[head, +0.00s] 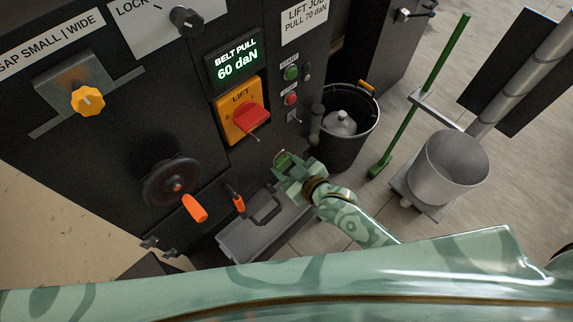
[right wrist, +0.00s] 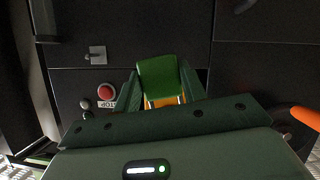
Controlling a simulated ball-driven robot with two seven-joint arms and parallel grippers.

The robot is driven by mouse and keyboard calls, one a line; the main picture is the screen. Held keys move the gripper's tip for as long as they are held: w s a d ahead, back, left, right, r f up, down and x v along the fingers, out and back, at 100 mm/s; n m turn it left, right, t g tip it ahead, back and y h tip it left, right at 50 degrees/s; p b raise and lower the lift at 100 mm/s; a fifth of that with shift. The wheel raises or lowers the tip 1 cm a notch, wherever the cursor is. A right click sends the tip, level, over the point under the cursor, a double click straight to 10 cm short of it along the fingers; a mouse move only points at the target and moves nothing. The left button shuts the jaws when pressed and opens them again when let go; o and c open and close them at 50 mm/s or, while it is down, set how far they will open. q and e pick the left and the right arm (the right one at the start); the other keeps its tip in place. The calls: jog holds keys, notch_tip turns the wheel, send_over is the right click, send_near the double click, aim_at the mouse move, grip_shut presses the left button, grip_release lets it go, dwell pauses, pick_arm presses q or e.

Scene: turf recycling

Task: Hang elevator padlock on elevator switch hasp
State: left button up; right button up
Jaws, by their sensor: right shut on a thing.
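The elevator padlock (right wrist: 158,78) has a green body and sits between the two fingers of my right gripper (right wrist: 158,92) in the right wrist view. In the head view my right gripper (head: 288,166) is shut on the padlock, below and to the right of the lift switch. The elevator switch has a red handle (head: 250,115) on a yellow-orange plate (head: 232,125) marked LIFT. A thin metal piece shows at the handle's lower side; I cannot tell its exact shape. The padlock is apart from the switch in the head view. My left gripper is not in view.
A green button (head: 291,73) and a red button (head: 290,99) sit right of the switch. A handwheel (head: 172,184) with an orange grip juts out at left. A grey toolbox (head: 238,240) and a black bucket (head: 355,101) stand on the floor below.

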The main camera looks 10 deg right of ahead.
jog(key=w, duration=0.1)
jog(key=w+a+b, duration=0.1)
jog(key=w+a, duration=0.1)
jog(key=shift+w+a+f, duration=0.2)
jog(key=shift+f, duration=0.05)
jog(key=shift+w+a+b, duration=0.1)
jog(key=shift+b, duration=0.2)
jog(key=shift+w+a, duration=0.25)
jog(key=shift+w, duration=0.1)
dwell(0.8)
jog(key=shift+w+a, duration=0.2)
jog(key=shift+w, duration=0.05)
dwell(0.3)
jog(key=shift+w+a, duration=0.2)
jog(key=shift+w, duration=0.15)
jog(key=shift+w+a+f, duration=0.1)
jog(key=shift+w+a, duration=0.05)
dwell(0.5)
jog(key=shift+w+a+b, duration=0.35)
jog(key=shift+w+b, duration=0.1)
